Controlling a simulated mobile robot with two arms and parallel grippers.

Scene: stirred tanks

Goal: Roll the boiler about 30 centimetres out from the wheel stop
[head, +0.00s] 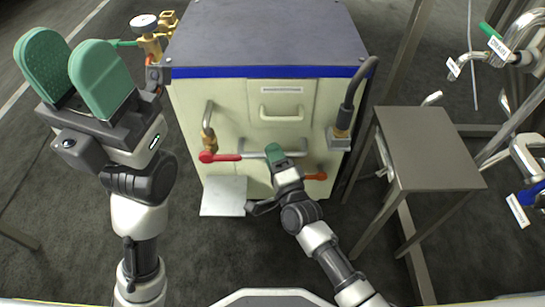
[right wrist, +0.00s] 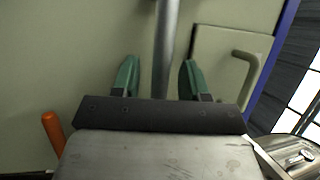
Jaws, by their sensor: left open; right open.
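The boiler (head: 270,35) is a cream cabinet with a dark top and a blue band. A grey bar handle (head: 296,153) runs across its front, and the bar also shows in the right wrist view (right wrist: 168,45). My right gripper (head: 274,152) is at this bar. In the right wrist view my right gripper (right wrist: 158,78) is open, with the bar between its green fingers and no clear contact. My left gripper (head: 75,75) is open and empty, raised left of the boiler. I cannot make out the boiler's wheels or the wheel stop.
A red lever (head: 222,157) and an orange lever (head: 314,176) stick out from the boiler's front. A pale plate (head: 223,197) lies low before it. A brass valve with a gauge (head: 145,24) is at left. A metal table (head: 428,148) and pipes (head: 520,40) stand at right.

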